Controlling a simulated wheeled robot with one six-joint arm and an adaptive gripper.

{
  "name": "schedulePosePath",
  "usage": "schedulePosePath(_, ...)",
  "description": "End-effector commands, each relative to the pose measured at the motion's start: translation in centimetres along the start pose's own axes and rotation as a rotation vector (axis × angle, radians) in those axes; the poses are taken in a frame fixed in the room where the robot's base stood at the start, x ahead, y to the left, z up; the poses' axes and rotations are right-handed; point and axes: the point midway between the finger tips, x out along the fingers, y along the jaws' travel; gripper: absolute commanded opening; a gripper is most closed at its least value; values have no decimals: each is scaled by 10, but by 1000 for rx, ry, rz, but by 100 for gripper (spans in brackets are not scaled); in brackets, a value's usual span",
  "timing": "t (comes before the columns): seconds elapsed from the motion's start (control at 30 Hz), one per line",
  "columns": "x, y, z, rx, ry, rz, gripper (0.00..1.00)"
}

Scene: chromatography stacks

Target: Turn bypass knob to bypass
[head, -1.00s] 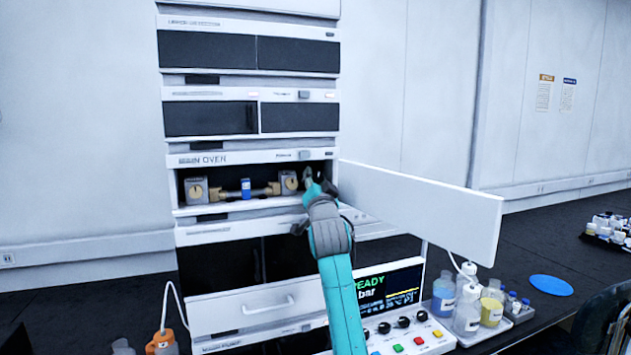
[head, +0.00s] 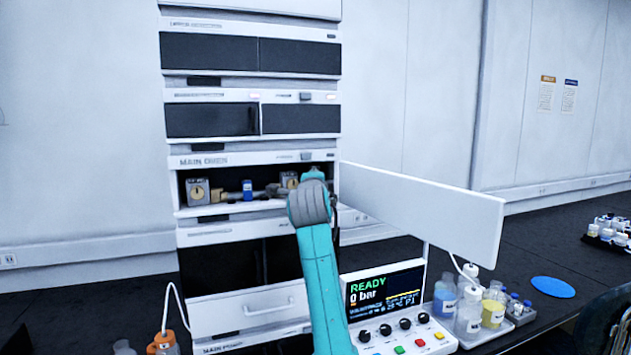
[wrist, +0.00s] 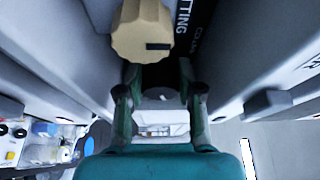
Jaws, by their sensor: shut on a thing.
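A tan, ridged knob (wrist: 140,28) with a dark mark shows large at the top of the wrist view. The fingers of my gripper (wrist: 158,68) reach up to its lower edge, one on each side and a little to the right of centre. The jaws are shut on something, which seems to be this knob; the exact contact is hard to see. I cannot read a bypass mark.
A grey block with a tan dial (head: 197,190) stands at the oven's left, near a blue-labelled vial (head: 247,189). The open white door (head: 430,215) juts out to the right. A control panel (head: 385,292) and bottles (head: 493,308) stand below it.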

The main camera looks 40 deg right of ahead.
Motion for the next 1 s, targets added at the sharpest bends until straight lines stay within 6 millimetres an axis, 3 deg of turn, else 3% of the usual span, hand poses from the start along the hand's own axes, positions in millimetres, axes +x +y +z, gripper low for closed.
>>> schedulePosePath(0.43, 0, -1, 0, 256, 0, 109, 1)
schedulePosePath(1.0, 0, -1, 0, 315, 0, 134, 1)
